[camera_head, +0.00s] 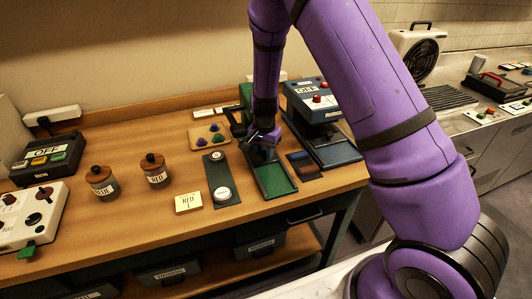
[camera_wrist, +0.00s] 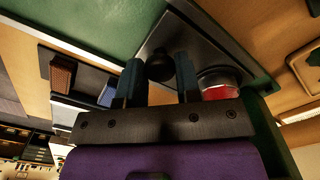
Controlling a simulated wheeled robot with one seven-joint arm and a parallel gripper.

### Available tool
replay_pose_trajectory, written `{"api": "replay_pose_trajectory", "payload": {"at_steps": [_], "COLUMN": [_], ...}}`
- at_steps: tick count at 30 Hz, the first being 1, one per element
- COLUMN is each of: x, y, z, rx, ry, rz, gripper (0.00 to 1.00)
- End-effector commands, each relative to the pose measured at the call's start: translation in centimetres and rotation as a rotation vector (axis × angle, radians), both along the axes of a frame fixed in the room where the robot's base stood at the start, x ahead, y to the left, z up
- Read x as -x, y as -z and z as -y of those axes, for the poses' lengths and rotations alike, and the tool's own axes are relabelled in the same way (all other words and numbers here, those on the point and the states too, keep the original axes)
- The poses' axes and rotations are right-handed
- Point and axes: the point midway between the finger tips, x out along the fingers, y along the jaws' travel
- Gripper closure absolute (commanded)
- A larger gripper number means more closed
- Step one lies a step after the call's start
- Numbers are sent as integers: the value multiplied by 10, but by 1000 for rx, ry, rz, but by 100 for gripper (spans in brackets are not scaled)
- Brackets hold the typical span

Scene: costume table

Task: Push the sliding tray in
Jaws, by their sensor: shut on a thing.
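The sliding tray appears to be the dark plate (camera_wrist: 182,40) in the wrist view, set on a green base (camera_wrist: 80,22). A round black knob (camera_wrist: 160,67) stands on the plate between my two fingers. A round clear-rimmed piece with red in it (camera_wrist: 218,90) sits beside the right finger, on the plate. My gripper (camera_head: 263,140) is low over the rear end of the green base (camera_head: 273,179) in the head view. It is shut on the black knob. My gripper and arm hide most of the plate and the green unit (camera_head: 245,95) behind.
A dark strip with white discs (camera_head: 218,180) lies to the left. A tray of colored pieces (camera_head: 208,135) is behind left. Jars (camera_head: 155,170) stand farther left.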

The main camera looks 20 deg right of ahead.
Motion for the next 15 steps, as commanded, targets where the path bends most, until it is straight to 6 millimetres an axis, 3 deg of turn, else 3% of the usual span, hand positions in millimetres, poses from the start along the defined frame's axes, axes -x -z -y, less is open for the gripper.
{"api": "replay_pose_trajectory", "payload": {"at_steps": [2, 3, 6, 15], "x": [-5, -5, -5, -2], "y": [-2, -2, -2, -1], "z": [0, 0, 0, 0], "rx": [0, 0, 0, 0], "ry": [1, 1, 1, 1], "rz": [16, 16, 14, 10], "gripper": [100, 62, 43, 43]}}
